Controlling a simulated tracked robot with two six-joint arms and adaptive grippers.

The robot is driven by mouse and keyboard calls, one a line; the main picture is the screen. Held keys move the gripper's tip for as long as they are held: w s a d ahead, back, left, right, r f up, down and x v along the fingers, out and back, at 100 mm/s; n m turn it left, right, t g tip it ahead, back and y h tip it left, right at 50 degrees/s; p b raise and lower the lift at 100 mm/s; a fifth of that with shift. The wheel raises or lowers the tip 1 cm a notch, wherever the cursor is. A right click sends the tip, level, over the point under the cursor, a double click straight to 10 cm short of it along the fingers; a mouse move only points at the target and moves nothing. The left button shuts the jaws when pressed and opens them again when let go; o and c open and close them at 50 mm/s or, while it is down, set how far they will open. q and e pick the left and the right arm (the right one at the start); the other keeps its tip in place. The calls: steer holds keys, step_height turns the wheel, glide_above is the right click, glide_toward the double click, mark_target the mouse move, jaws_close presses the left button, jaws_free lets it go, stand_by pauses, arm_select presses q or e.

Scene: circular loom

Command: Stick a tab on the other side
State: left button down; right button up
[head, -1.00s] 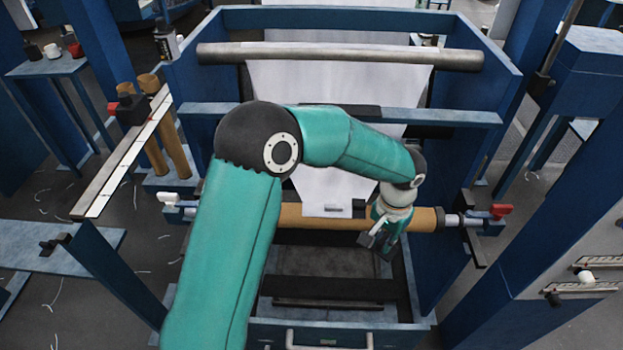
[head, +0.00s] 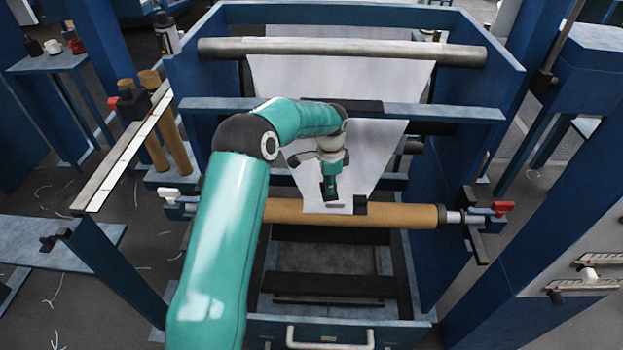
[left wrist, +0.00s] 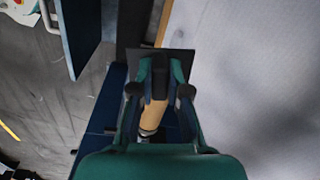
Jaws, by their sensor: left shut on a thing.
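A white sheet (head: 375,140) hangs from the metal roller, and its narrow lower end reaches the brown tube (head: 405,216). A small dark tab (head: 360,205) sits at the right corner of that end, on the tube. My left gripper (head: 331,190) is in front of the sheet's lower end, left of this tab. In the left wrist view my left gripper (left wrist: 158,85) is shut on a dark, flat piece (left wrist: 178,61), seemingly a tab. The sheet (left wrist: 250,80) fills that view's right side. Contact between the held piece and sheet cannot be told. My right gripper is out of view.
The blue frame (head: 465,160) encloses the sheet on both sides. A metal roller (head: 330,51) and a blue crossbar (head: 430,112) span it above my gripper. A red-handled clamp (head: 500,209) stands at the tube's right end. A handled drawer (head: 330,336) lies below.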

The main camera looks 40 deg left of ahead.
arm_select(q)
steer(key=a+f+m, duration=0.1)
steer(key=a+m, duration=0.1)
steer(key=a, duration=0.4)
steer(key=b, duration=0.5)
glide_above(309, 204)
steer(key=shift+d+f, duration=0.2)
steer(key=shift+f, duration=3.4)
steer(key=shift+p, duration=0.35)
steer(key=shift+s+a+r, duration=0.1)
steer(key=shift+f, duration=0.25)
steer(key=shift+f+b, duration=0.65)
steer(key=shift+f, duration=0.1)
steer(key=shift+f, duration=0.25)
